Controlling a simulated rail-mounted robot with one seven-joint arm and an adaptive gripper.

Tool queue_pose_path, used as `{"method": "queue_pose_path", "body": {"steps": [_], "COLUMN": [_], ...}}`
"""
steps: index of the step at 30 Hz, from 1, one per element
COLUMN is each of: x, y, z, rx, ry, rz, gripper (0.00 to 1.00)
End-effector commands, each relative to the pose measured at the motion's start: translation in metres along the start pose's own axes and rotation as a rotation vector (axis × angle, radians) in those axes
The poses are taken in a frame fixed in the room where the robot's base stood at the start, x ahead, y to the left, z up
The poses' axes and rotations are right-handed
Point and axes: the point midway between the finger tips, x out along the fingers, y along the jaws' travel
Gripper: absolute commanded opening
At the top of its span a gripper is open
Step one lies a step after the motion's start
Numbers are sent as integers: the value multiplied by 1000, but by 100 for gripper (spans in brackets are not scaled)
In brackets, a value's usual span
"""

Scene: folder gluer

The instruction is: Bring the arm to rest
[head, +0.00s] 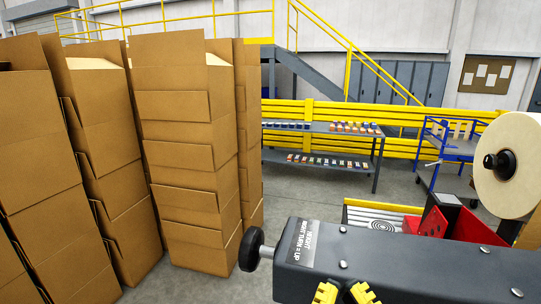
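Two small yellow ribbed pieces (327,293) show at the bottom edge, in front of a dark grey machine beam.
The dark grey beam (400,265), with a black knob (251,249) at its left end, crosses the lower right. A tape roll (510,165) stands above it. Tall stacks of cartons (185,150) fill the left. A shelf table (320,130) and blue cart (450,150) stand behind, with clear floor between.

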Motion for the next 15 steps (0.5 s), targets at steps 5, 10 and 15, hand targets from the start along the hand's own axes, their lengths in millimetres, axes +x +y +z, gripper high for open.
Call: {"method": "queue_pose_path", "body": {"steps": [5, 10, 15], "x": [31, 58, 84], "y": [-1, -1, -1], "z": [-80, -150, -219], "rx": [4, 7, 10], "ry": [1, 1, 1], "rz": [-3, -4, -4], "gripper": [0, 0, 0]}}
